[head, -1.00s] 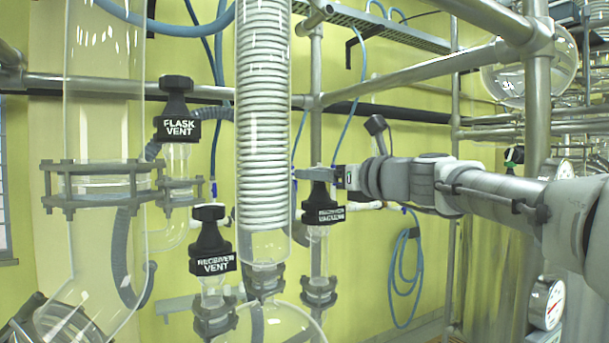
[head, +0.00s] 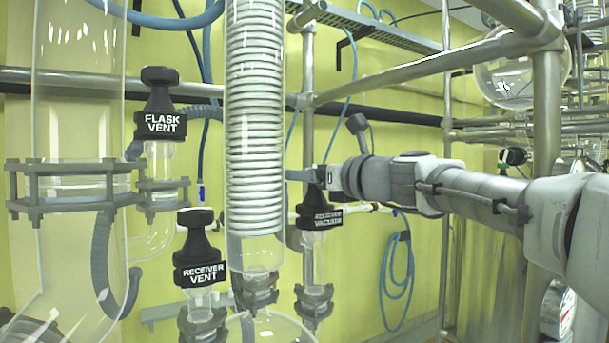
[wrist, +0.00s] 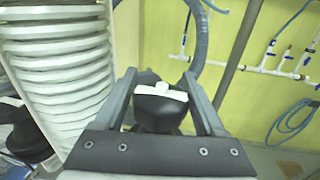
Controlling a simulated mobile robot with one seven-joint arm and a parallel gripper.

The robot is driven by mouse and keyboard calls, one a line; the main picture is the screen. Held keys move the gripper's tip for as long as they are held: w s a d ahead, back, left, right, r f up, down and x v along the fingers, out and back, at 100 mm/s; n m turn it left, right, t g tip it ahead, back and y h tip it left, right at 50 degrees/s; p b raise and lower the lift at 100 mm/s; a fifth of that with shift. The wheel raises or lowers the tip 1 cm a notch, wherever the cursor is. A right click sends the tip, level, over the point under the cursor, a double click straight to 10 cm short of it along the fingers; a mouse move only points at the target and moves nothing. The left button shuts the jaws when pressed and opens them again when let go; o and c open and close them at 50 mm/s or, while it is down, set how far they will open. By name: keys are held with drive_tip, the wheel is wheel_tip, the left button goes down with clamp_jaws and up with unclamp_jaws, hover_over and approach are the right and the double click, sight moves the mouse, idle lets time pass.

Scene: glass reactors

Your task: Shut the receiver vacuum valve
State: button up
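The receiver vacuum valve (head: 318,215) has a black cap with a white label and sits on a glass neck, right of the coiled condenser. In the head view my gripper (head: 305,175) reaches it from the right, with a finger at the height of the cap's top. In the wrist view the valve's black knob (wrist: 160,108), with a white piece on top, lies between the two fingers of my gripper (wrist: 161,85). The fingers are apart, one on each side of the knob. I cannot tell whether they touch it.
The coiled glass condenser (head: 255,120) stands close left of my gripper. The receiver vent (head: 200,262) and flask vent (head: 160,115) valves are further left. Metal frame bars (head: 430,68) run above my arm. Blue hose (head: 397,270) hangs on the wall behind.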

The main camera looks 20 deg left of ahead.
drive_tip(key=c, duration=1)
drive_tip(key=m+t+h, duration=0.2)
drive_tip(key=t, duration=0.1)
drive_tip(key=m+t+h+p, duration=0.1)
drive_tip(key=shift+w+d+r+m+h, duration=0.1)
drive_tip(key=shift+w+d+m+h, duration=0.1)
drive_tip(key=shift+w+m+h, duration=0.15)
drive_tip(key=m+t+h, duration=0.1)
drive_tip(key=h, duration=0.1)
drive_tip(key=m+t+h+p, duration=0.1)
drive_tip(key=m+t+h, duration=0.1)
drive_tip(key=shift+w+d+h, duration=0.2)
drive_tip(key=shift+d+h, duration=0.05)
drive_tip(key=shift+d, duration=0.15)
drive_tip(key=shift+w+d+m+t+h+p, duration=0.1)
drive_tip(key=shift+d+m+t+h+p, duration=0.15)
drive_tip(key=shift+m+h, duration=0.5)
drive_tip(key=shift+w+d+m+t+h+p, duration=0.2)
drive_tip(key=shift+m+h, duration=0.3)
drive_tip(key=shift+h, duration=0.35)
drive_tip(key=shift+s, duration=0.15)
drive_tip(key=o, duration=1.1)
